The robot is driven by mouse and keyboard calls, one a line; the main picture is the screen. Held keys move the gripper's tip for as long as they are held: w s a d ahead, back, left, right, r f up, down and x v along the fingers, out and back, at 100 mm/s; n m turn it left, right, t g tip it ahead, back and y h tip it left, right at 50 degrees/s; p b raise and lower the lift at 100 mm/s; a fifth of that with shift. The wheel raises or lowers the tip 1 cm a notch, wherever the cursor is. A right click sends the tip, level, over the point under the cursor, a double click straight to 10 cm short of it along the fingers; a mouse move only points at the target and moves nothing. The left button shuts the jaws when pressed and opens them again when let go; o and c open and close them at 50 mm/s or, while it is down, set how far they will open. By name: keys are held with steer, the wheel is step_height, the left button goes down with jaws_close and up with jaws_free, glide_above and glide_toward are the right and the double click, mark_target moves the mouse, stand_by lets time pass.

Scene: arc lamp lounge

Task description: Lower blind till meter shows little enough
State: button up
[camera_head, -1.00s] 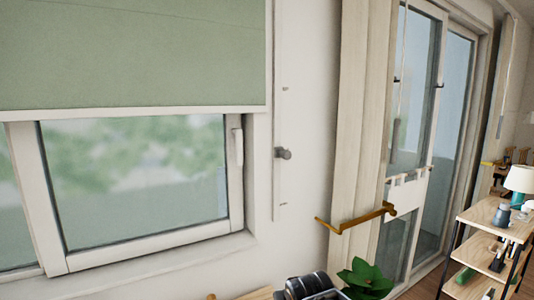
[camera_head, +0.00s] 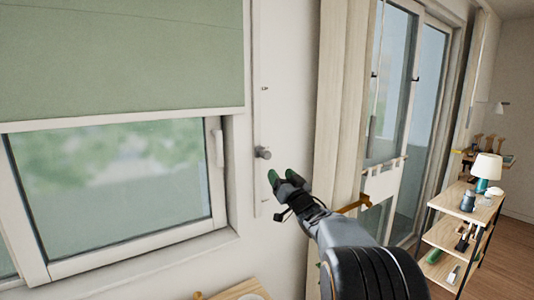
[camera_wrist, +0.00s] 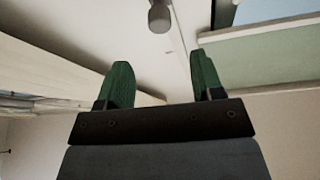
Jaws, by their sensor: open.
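The green blind (camera_head: 120,55) hangs over the window in the head view, its pale bottom bar (camera_head: 125,119) above the lower pane. A pale vertical strip (camera_head: 264,115) with small dark marks runs down the wall right of the window. A grey knob (camera_head: 263,153) sticks out from it, about midway between the marks. My gripper (camera_head: 282,177), with green fingertips, is open and empty just below and right of the knob in the picture. In the wrist view the knob (camera_wrist: 159,17) is beyond the open fingers (camera_wrist: 161,62), apart from them. I cannot make out a meter.
A glass door (camera_head: 400,95) and a wooden shelf (camera_head: 470,190) with a lamp (camera_head: 487,167) stand at right. A wooden surface (camera_head: 240,290) shows at bottom.

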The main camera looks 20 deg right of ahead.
mark_target(268, 158)
steer(key=p+x, duration=0.4)
steer(key=x, duration=0.7)
steer(key=shift+w, duration=0.1)
jaws_close()
stand_by(0.3)
